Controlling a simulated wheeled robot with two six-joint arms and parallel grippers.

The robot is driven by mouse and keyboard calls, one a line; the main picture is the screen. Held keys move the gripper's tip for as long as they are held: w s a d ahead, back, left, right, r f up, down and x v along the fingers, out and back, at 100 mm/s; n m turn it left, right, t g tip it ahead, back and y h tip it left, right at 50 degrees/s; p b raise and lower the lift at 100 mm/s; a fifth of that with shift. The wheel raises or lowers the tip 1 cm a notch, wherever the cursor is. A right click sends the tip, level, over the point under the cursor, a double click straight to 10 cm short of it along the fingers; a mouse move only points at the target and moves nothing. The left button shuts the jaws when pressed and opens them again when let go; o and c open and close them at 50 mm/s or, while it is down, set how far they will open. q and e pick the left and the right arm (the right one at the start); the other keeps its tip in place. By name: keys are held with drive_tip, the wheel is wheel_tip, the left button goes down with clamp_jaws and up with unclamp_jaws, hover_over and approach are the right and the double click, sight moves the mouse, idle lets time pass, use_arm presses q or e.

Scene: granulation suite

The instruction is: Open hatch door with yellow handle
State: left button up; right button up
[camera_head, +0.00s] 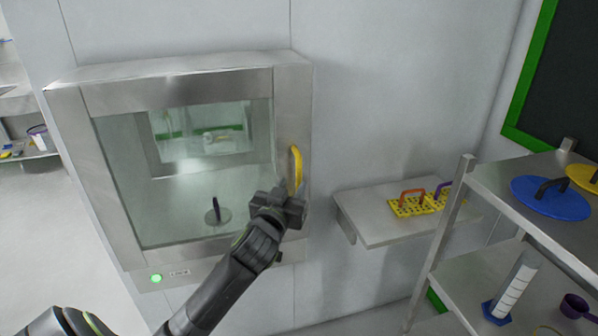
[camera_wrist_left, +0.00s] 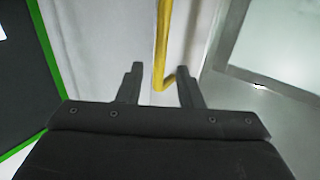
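The hatch door (camera_head: 292,95) is a glass panel in a steel frame on the wall, and it looks shut. Its yellow handle (camera_head: 296,168) is upright on the right side of the frame. The handle also shows in the left wrist view (camera_wrist_left: 161,50). My left gripper (camera_head: 284,195) is at the lower end of the handle. In the left wrist view its two fingers (camera_wrist_left: 158,85) are apart, with the handle's lower end between them, nearer the right finger. No grip on the handle shows. My right gripper is in neither view.
A green light (camera_head: 156,278) glows below the hatch. A wall shelf (camera_head: 375,220) to the right holds a yellow rack (camera_head: 418,205) with orange and purple handles. A steel shelving unit (camera_head: 480,185) at far right holds a blue lid (camera_head: 550,200).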

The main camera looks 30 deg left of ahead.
sight(298, 177)
use_arm(q)
drive_tip(key=shift+p+x, duration=0.6)
drive_tip(key=shift+x, duration=2.4)
clamp_jaws()
